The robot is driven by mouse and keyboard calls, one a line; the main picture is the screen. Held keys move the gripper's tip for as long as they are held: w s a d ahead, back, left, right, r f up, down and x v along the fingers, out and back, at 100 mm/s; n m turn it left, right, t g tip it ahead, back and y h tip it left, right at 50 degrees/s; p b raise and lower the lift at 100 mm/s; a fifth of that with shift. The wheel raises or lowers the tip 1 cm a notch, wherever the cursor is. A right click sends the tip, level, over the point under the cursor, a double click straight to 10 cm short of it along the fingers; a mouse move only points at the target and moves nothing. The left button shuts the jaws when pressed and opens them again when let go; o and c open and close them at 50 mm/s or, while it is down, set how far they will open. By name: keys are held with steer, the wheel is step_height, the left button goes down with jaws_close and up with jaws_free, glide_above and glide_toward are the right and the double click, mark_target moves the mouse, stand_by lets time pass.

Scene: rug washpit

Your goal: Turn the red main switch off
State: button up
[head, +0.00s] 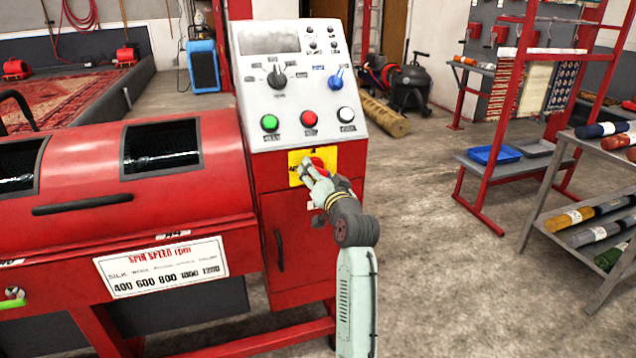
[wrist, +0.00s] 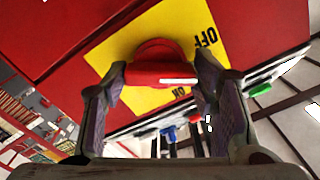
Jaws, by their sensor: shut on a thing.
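The red main switch (head: 321,162) sits on a yellow plate (head: 296,158) on the red cabinet below the control panel. My gripper (head: 313,173) is at the switch and partly covers it in the head view. In the wrist view my gripper (wrist: 161,77) has a finger on each side of the red switch handle (wrist: 158,70) and is shut on it. The plate (wrist: 182,25) reads OFF at the upper right and ON below the handle. A white mark on the handle points to the right in this view, toward the side between the two words.
The sloped control panel (head: 288,90) above has green (head: 269,122), red (head: 309,118) and white (head: 346,114) buttons and two knobs. The red spin machine (head: 110,215) extends left. A rack with rolls stands right, with open floor between.

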steer(key=shift+n+b, duration=2)
steer(key=shift+n, duration=1)
steer(key=o, duration=1.2)
steer(key=shift+c, duration=0.2)
steer(key=v, duration=1.2)
